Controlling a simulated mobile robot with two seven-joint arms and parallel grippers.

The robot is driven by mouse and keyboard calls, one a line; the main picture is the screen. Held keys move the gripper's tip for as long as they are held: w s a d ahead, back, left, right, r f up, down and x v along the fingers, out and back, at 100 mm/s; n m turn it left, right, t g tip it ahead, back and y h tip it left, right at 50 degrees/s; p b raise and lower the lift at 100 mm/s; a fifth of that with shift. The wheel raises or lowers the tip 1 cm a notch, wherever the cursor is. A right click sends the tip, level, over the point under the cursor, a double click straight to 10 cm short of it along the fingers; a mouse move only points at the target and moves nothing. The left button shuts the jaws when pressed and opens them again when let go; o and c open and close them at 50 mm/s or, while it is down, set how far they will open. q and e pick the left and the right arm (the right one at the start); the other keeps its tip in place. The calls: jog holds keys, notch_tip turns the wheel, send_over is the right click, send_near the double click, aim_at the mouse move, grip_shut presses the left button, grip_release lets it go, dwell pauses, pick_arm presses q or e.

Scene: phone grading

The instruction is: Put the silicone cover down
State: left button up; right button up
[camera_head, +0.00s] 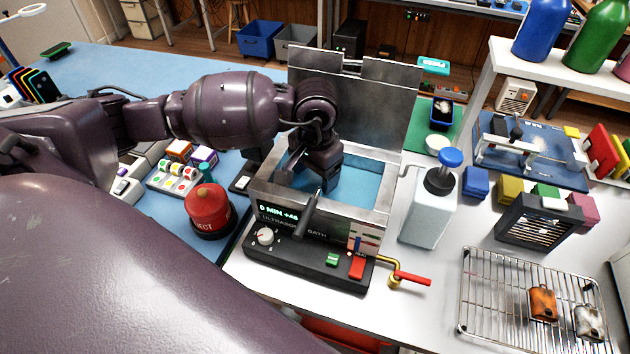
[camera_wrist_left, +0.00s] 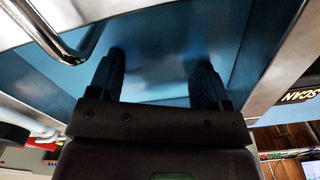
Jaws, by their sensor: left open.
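My left gripper (camera_head: 312,174) reaches down into the open ultrasonic bath (camera_head: 385,207), over its blue interior. In the left wrist view its two dark fingers (camera_wrist_left: 160,78) are spread apart, with only blue bath surface visible between them. The bath's grey metal lid stands raised behind the arm. I cannot make out a silicone cover for certain in either view; part of the bath's inside is hidden by my wrist. My right gripper is not in view.
A white pump bottle (camera_head: 428,218) stands close right of the bath. A wire rack (camera_head: 490,300) with an orange and a whitish item lies at the lower right. A red button (camera_head: 210,207) stands left of the bath. White table between bottle and rack is partly clear.

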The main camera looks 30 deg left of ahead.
aim_at(316, 186)
pick_arm(q)
notch_tip(316, 186, up, 9)
dwell(0.3)
dwell(0.5)
